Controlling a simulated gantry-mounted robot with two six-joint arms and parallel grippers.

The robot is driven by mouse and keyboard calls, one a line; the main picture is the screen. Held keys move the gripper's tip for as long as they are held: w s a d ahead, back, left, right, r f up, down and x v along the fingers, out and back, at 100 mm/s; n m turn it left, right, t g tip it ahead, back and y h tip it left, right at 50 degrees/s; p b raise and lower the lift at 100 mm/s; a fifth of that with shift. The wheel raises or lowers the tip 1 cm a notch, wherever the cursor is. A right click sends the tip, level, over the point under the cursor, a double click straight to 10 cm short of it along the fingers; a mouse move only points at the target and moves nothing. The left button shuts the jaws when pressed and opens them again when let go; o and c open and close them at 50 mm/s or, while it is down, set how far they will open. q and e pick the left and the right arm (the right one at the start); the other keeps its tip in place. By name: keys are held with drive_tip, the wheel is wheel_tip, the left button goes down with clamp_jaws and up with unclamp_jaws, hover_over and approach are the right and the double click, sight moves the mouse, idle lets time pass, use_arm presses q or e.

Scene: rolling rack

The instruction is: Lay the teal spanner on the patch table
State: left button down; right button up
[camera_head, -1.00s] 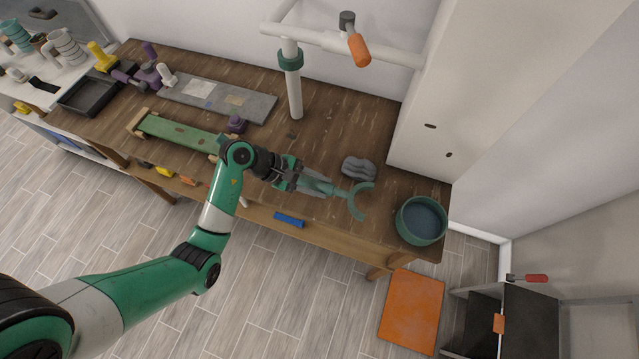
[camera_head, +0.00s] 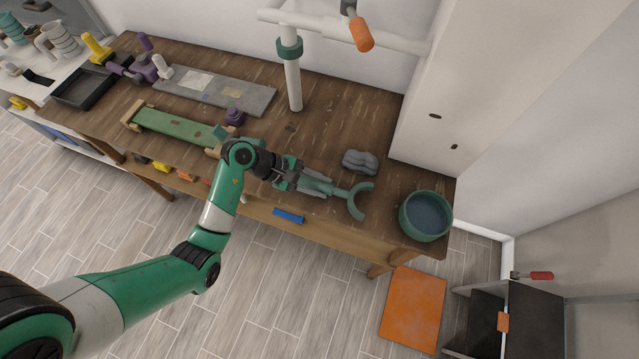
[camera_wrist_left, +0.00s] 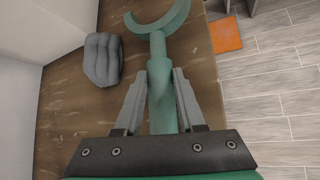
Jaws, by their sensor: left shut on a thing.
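The teal spanner (camera_head: 358,201) has a C-shaped open head pointing right, towards the teal bowl. My left gripper (camera_head: 325,188) is shut on its handle, over the front part of the brown wooden table (camera_head: 330,140). In the left wrist view the spanner (camera_wrist_left: 158,45) runs straight out between the two fingers of my left gripper (camera_wrist_left: 160,85), head outwards. I cannot tell whether the spanner touches the tabletop. Which surface is the patch table is not marked; a long grey board with patches (camera_head: 215,92) lies on this table. My right gripper is not in view.
A grey lobed object (camera_head: 360,162) sits just behind the spanner; it also shows in the left wrist view (camera_wrist_left: 101,58). A teal bowl (camera_head: 426,215) stands at the right end. A white post (camera_head: 292,80) rises at the back. A green board (camera_head: 178,125) lies left of my gripper.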

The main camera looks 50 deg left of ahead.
use_arm(q)
drive_tip(key=shift+f+b, duration=0.5)
drive_tip(key=shift+f, duration=0.15)
drive_tip(key=shift+c, duration=2.2)
unclamp_jaws()
drive_tip(key=v, duration=1.1)
drive_tip(key=shift+a+r+p, duration=0.2)
drive_tip(key=shift+r+p, duration=0.2)
drive_tip(key=shift+p, duration=0.05)
